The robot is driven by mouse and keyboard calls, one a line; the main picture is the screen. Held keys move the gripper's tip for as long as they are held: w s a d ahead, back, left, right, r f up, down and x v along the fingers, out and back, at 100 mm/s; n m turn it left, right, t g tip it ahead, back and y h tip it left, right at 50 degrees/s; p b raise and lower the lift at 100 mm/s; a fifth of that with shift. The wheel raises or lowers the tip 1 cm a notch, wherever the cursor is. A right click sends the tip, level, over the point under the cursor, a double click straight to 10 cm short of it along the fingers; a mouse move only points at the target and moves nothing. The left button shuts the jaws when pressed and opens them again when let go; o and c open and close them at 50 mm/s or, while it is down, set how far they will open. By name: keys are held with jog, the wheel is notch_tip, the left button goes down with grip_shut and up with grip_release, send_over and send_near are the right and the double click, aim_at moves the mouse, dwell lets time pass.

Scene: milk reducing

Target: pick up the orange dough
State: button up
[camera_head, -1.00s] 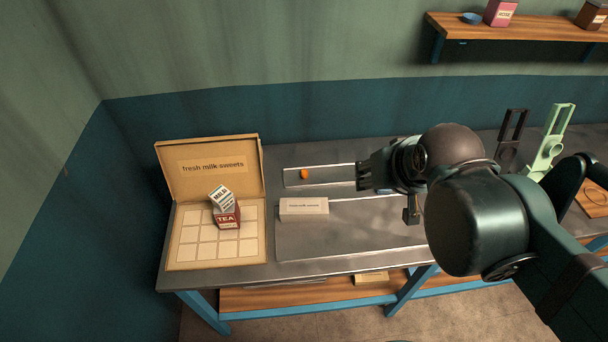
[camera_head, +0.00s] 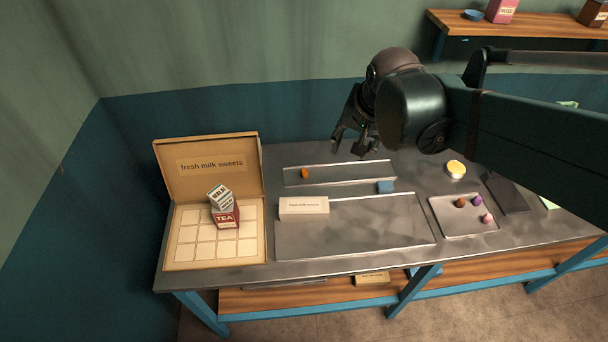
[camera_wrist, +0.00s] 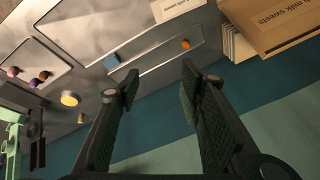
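The orange dough (camera_head: 304,173) is a small rounded lump at the left end of the narrow metal tray (camera_head: 345,183) at the back of the bench. It also shows in the wrist view (camera_wrist: 185,44), beyond my fingertips. My gripper (camera_head: 352,148) is above and behind the right part of that tray, up and to the right of the dough and clearly apart from it. In the wrist view my gripper's two fingers (camera_wrist: 158,75) are spread with nothing between them.
An open sweets box (camera_head: 174,238) holds milk and tea cartons (camera_head: 228,214). A white label block (camera_head: 304,206) stands before the narrow tray, a blue block (camera_head: 385,187) at its right end. A right tray (camera_head: 467,229) holds several coloured lumps.

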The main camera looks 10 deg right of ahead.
jog(key=w+a+f+m+g+b, duration=0.1)
jog(key=w+a+f+m, duration=0.15)
jog(key=w+f, duration=0.35)
jog(key=w+a+f+m+g+b, duration=0.1)
jog(key=w+a+f+m, duration=0.2)
jog(key=w, duration=0.4)
jog(key=m+g+b, duration=0.2)
jog(key=m, duration=0.4)
send_over(304, 170)
jog(key=shift+n, duration=0.25)
notch_tip(304, 170, down, 17)
jog(key=shift+d+r, duration=0.1)
jog(key=shift+r, duration=0.05)
jog(key=shift+w+f+g, duration=0.15)
jog(key=shift+f+g, duration=0.1)
jog(key=shift+g, duration=0.05)
jog(key=shift+f, duration=1.3)
jog(key=shift+f, duration=0.1)
jog(key=shift+f, duration=2.5)
